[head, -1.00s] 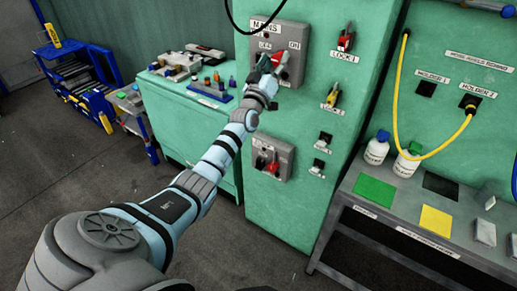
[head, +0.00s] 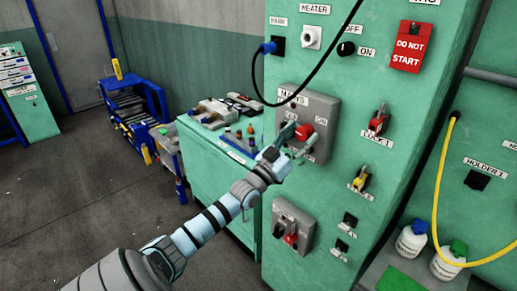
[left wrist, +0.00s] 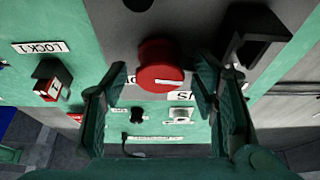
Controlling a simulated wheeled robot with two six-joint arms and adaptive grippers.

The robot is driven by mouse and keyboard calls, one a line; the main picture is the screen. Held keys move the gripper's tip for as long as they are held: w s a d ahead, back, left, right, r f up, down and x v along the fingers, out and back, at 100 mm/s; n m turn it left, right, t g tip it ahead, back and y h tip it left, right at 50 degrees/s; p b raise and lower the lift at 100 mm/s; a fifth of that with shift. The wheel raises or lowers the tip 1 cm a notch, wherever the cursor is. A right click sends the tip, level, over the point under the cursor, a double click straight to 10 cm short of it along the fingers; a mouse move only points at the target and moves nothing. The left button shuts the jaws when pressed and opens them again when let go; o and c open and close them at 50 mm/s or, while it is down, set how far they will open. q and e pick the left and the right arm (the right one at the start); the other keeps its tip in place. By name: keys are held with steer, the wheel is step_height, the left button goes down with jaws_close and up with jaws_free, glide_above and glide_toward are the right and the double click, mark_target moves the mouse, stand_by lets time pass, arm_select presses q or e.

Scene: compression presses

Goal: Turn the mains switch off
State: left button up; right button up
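The mains switch is a red knob (head: 304,132) on a grey box (head: 326,108) marked MAINS, with ON to the right of the knob. My left gripper (head: 293,143) is at the box, close to the knob and partly covering the labels around it. In the left wrist view the red knob (left wrist: 160,68) shows between and beyond the two spread, dark green fingers (left wrist: 152,95). The fingers are apart and the gripper is open and empty. I cannot tell whether either finger touches the knob. My right gripper is out of view.
A black cable (head: 314,103) hangs in front of the cabinet, above the box. Red LOCK 1 (head: 378,121) and a yellow lock (head: 360,180) are to the right. A second grey switch box (head: 293,227) is below. A green bench (head: 219,166) with small items stands left.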

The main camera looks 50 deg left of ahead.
arm_select(q)
steer(key=shift+s+f+p, duration=0.5)
steer(key=shift+p, duration=0.2)
steer(key=r+p+v, duration=0.1)
steer(key=p+v, duration=0.1)
steer(key=v, duration=1.1)
step_height(320, 180, down, 24)
steer(key=s+a+g+y+b, duration=0.1)
steer(key=s+a+g+b, duration=0.1)
steer(key=g+b, duration=0.3)
steer(key=shift+s+g+y, duration=0.3)
steer(key=shift+s, duration=0.15)
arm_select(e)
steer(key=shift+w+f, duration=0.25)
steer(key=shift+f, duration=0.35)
